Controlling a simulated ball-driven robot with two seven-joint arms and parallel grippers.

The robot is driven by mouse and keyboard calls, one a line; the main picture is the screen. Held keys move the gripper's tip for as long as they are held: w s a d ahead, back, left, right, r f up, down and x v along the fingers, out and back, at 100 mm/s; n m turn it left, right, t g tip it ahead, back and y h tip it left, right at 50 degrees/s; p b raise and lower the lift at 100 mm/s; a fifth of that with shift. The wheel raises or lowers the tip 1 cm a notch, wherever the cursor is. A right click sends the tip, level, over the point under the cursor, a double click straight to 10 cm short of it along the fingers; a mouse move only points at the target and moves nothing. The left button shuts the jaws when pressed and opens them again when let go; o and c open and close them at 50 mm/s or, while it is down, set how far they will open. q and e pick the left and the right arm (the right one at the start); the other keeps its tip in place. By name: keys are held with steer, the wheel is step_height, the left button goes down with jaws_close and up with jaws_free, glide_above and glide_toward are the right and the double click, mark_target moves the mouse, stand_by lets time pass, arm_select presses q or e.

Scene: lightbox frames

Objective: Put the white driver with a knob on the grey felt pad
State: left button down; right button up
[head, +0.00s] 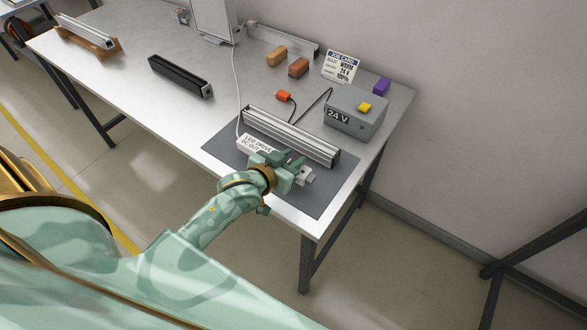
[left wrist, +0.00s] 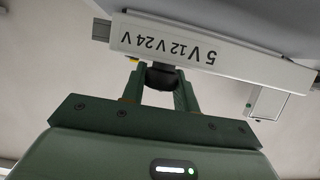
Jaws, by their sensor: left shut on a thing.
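The white driver (head: 254,144), lettered "LED DRIVER DC OUT", lies over the grey felt pad (head: 322,204) near the table's front edge in the head view. My left gripper (head: 286,163) is in front of it and hides its middle. In the left wrist view the driver (left wrist: 205,58) shows a side marked 5 V, 12 V and 24 V. There the fingers of my left gripper (left wrist: 160,82) are shut around its dark knob (left wrist: 160,76). I cannot tell whether the driver touches the pad. My right gripper is not in view.
A silver lightbox profile (head: 290,135) lies on the pad just behind the driver. A grey 24 V box (head: 355,112) with a yellow button stands at the right. A black profile (head: 180,76) lies at the left. The table's (head: 170,112) front left is clear.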

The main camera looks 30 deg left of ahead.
arm_select(q)
steer(key=f, duration=0.1)
steer(key=f+b, duration=0.1)
steer(key=f, duration=0.2)
steer(key=shift+w+d+b, duration=0.2)
steer(key=shift+w+b, duration=0.05)
steer(key=shift+b, duration=0.05)
steer(key=shift+r, duration=0.2)
steer(key=shift+f, duration=0.15)
steer(key=c, duration=1.1)
jaws_free()
steer(key=shift+o, duration=0.2)
steer(key=p+v, duration=0.3)
steer(key=v, duration=0.9)
